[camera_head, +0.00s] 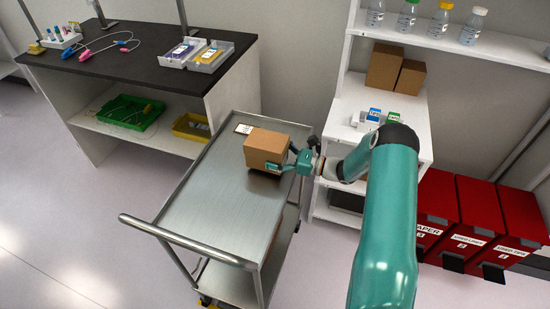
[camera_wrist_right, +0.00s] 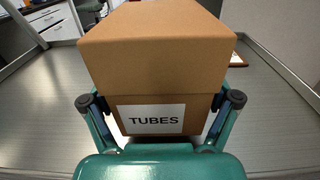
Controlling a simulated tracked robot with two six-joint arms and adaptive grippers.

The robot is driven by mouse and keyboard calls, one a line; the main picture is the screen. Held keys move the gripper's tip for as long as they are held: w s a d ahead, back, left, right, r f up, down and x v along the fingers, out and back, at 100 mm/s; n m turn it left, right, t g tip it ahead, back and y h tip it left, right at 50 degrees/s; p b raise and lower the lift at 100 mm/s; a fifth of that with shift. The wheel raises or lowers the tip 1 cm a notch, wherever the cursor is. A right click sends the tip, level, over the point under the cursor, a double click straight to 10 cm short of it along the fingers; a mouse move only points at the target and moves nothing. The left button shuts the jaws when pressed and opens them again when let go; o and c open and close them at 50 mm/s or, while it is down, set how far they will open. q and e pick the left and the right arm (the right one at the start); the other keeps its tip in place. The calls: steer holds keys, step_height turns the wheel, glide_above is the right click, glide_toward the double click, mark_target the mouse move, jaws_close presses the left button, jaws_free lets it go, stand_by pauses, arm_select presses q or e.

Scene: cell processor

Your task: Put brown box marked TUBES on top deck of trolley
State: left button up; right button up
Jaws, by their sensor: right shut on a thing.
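The brown box (camera_head: 266,147) is at the far half of the trolley's steel top deck (camera_head: 205,204). Its label reading TUBES faces my wrist in the right wrist view (camera_wrist_right: 158,62). My right gripper (camera_head: 285,167) is shut on the box, with one finger on each side of it in the wrist view (camera_wrist_right: 160,105). The box is upright and over the deck. I cannot tell whether its underside touches the deck. My left gripper is not in view.
A small framed card (camera_head: 243,129) lies on the deck behind the box. The trolley handle (camera_head: 185,238) is at the near end. A white shelf unit (camera_head: 347,118) with boxes and bottles stands right. A dark-topped bench (camera_head: 130,60) stands left. The near deck is clear.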

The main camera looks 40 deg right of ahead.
steer(key=shift+f, duration=0.8)
steer(key=o, duration=1.4)
steer(key=shift+o, duration=0.2)
steer(key=shift+s, duration=0.1)
steer(key=b+v, duration=0.2)
steer(key=v, duration=1)
